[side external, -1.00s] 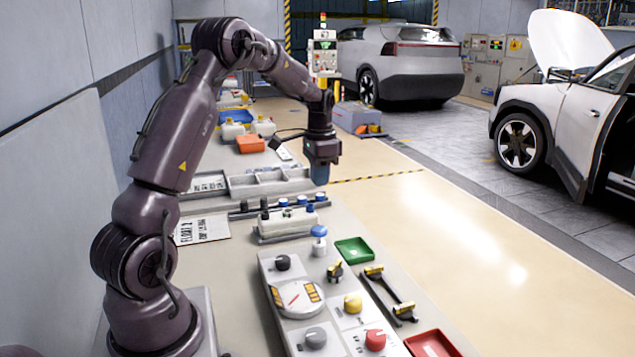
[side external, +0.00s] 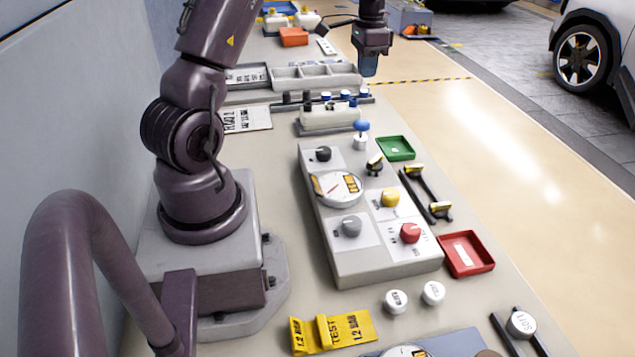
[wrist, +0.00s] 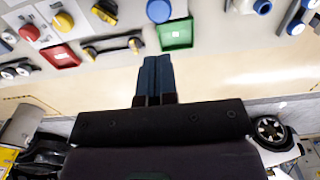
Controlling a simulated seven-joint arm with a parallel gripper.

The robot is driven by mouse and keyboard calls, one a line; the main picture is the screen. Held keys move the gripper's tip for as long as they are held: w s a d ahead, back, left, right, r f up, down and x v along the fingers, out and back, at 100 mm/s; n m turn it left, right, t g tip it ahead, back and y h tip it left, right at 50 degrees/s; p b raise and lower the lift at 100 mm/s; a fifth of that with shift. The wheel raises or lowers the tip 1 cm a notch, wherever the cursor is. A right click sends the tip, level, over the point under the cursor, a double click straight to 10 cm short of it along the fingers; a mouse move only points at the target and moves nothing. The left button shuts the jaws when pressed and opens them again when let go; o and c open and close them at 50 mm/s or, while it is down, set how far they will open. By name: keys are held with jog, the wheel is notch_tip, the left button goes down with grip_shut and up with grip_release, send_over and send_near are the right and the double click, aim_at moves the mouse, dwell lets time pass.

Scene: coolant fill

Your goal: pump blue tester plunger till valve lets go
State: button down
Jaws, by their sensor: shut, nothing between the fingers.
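The blue tester plunger (side external: 361,126) stands as a blue knob on a short white body at the far end of the grey control panel (side external: 385,262). It also shows in the wrist view (wrist: 158,11) at the top edge, partly cut off. My gripper (side external: 369,73) is shut and empty. It hangs in the air above and apart from the plunger. In the wrist view its closed fingers (wrist: 152,62) point towards the plunger, with a gap between. A round gauge (side external: 337,188) sits on the panel; its reading is too small to tell. I cannot tell which part is the valve.
The panel carries black, yellow, grey and red knobs. A green tray (side external: 397,149) lies right of the plunger and a red tray (side external: 466,254) lies nearer. A white block with blue and black caps (side external: 330,117) stands behind the plunger. The bench's right edge borders open floor.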

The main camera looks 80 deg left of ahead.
aim_at(362, 123)
jog(key=r, duration=0.2)
jog(key=shift+s+r, duration=0.2)
jog(key=shift+r, duration=0.1)
notch_tip(362, 123, down, 14)
jog(key=shift+f, duration=0.1)
dwell(0.4)
jog(key=shift+f, duration=1.35)
jog(key=shift+d, duration=0.1)
